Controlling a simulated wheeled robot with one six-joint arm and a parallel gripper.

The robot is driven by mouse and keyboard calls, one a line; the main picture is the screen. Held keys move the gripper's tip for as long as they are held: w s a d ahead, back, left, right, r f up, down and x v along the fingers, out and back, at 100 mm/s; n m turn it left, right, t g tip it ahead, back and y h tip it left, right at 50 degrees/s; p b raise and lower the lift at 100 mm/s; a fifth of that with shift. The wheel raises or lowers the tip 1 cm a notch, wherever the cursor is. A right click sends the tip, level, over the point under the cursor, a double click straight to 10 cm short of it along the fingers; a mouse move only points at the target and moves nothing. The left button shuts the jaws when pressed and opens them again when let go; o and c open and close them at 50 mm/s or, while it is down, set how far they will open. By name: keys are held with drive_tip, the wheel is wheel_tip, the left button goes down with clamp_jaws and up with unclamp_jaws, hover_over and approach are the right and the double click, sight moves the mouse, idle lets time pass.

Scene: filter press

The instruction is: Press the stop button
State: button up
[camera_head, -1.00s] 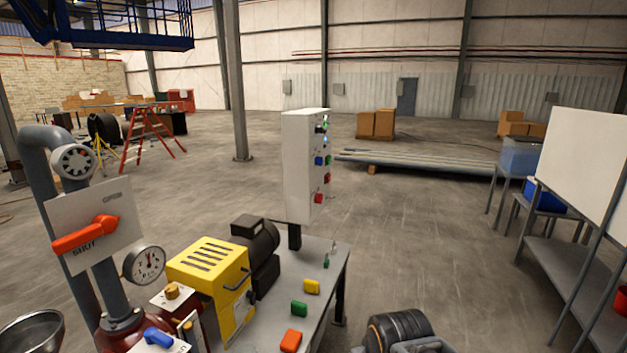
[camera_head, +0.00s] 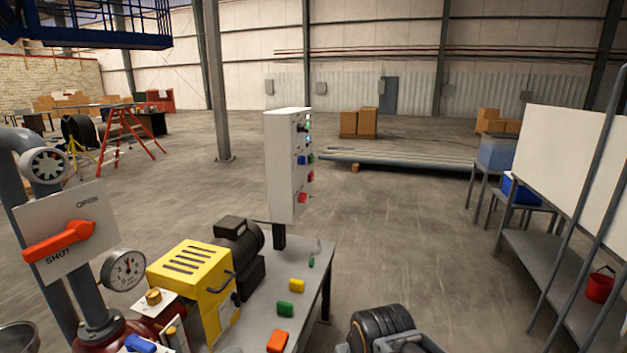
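A white control box (camera_head: 285,165) stands upright on a dark post at the back of a grey bench. Its right face carries a dark selector, small lights and several coloured buttons, seen at a steep angle. A red button (camera_head: 302,197) sits lowest, a blue one (camera_head: 302,160) higher, with green and red ones beside them. I cannot read which is the stop button. The black and grey part of my arm (camera_head: 385,332) shows at the bottom edge, below and right of the box and well apart from it. Its fingertips cannot be made out.
The bench (camera_head: 315,275) holds a yellow-covered machine (camera_head: 190,275), a dark motor (camera_head: 238,245) and small coloured blocks. A pipe with a red lever (camera_head: 60,242) and a gauge stands left. A whiteboard (camera_head: 560,155) and shelf stand right. The floor between is clear.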

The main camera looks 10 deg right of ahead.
clamp_jaws()
idle(1.3)
